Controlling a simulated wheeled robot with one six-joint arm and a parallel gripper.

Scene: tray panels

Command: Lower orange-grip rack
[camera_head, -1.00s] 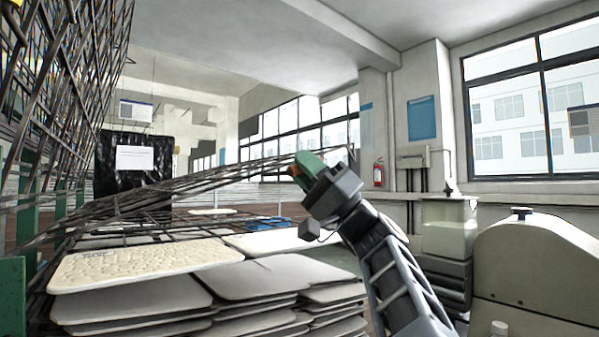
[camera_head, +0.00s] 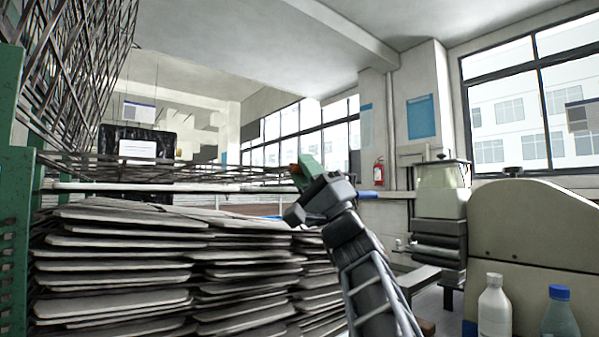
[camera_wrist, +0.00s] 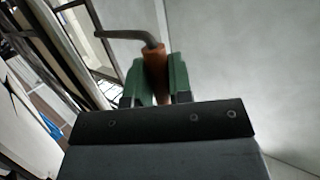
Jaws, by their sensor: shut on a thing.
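The wire rack (camera_head: 200,177) stretches from the left side towards my gripper and lies almost level, seen nearly edge-on. Its orange grip (camera_wrist: 154,66) sits upright between my green fingers in the wrist view, with a bent dark metal rod at its top. My gripper (camera_head: 304,168) is shut on this grip at the rack's right end; it also shows in the wrist view (camera_wrist: 158,78). In the head view only a little orange shows beside the fingers. The panel stacks (camera_head: 150,245) stand below the rack, and whether the rack touches them cannot be told.
More wire racks (camera_head: 75,70) stand tilted up at the upper left, beside a green post (camera_head: 15,240). A beige machine (camera_head: 530,235) stands at the right, with a white bottle (camera_head: 494,308) and a blue-capped bottle (camera_head: 560,315) before it. Open air surrounds my arm above the stacks.

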